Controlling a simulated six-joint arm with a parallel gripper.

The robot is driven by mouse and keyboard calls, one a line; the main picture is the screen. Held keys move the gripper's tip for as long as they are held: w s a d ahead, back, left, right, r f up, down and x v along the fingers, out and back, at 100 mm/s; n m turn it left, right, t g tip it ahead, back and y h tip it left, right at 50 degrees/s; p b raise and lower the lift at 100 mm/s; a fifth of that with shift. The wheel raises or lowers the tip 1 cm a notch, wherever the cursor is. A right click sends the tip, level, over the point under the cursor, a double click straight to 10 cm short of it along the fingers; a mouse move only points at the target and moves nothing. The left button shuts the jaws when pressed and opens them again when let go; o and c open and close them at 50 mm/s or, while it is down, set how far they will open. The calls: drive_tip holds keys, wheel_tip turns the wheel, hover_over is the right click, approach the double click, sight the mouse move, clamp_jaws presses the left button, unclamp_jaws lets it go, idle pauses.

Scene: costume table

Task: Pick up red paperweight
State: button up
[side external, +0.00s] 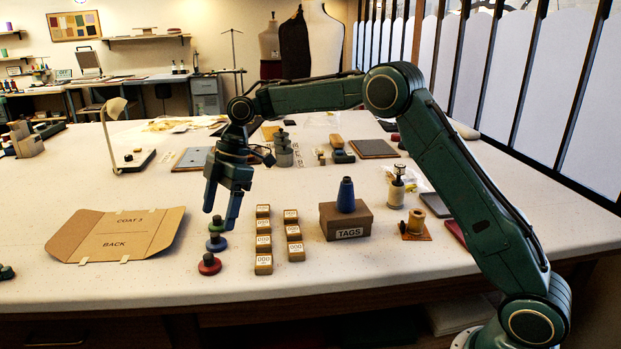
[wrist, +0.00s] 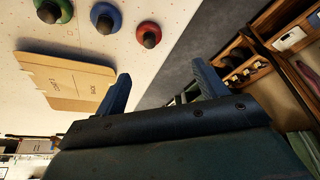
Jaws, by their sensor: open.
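The red paperweight (side external: 209,266) is a round disc with a dark knob, standing upright on the pale table near its front edge. It also shows at the top of the wrist view (wrist: 149,28). A blue paperweight (side external: 216,246) and a green one (side external: 217,228) stand behind it in a line. They also appear in the wrist view, the blue (wrist: 104,8) and the green (wrist: 62,7). My gripper (side external: 219,215) is open and empty, fingers pointing down, beside the green paperweight in the side view and above and behind the red one. Both fingers show in the wrist view (wrist: 160,76).
Small numbered blocks (side external: 264,243) stand in two columns right of the paperweights. A flat cardboard pattern (side external: 120,234) lies left. Bare table surrounds the red paperweight's left and front.

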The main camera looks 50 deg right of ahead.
drive_tip(key=n, duration=0.2)
approach(208, 256)
drive_tip(key=f, duration=0.2)
drive_tip(key=shift+w+a+f+g, duration=0.3)
drive_tip(key=shift+a, duration=0.1)
drive_tip(key=shift+x, duration=3.75)
drive_tip(key=shift+r, duration=0.1)
drive_tip(key=c, duration=1.3)
drive_tip(key=shift+o, duration=0.2)
drive_tip(key=shift+r, duration=0.1)
drive_tip(key=shift+r, duration=4.85)
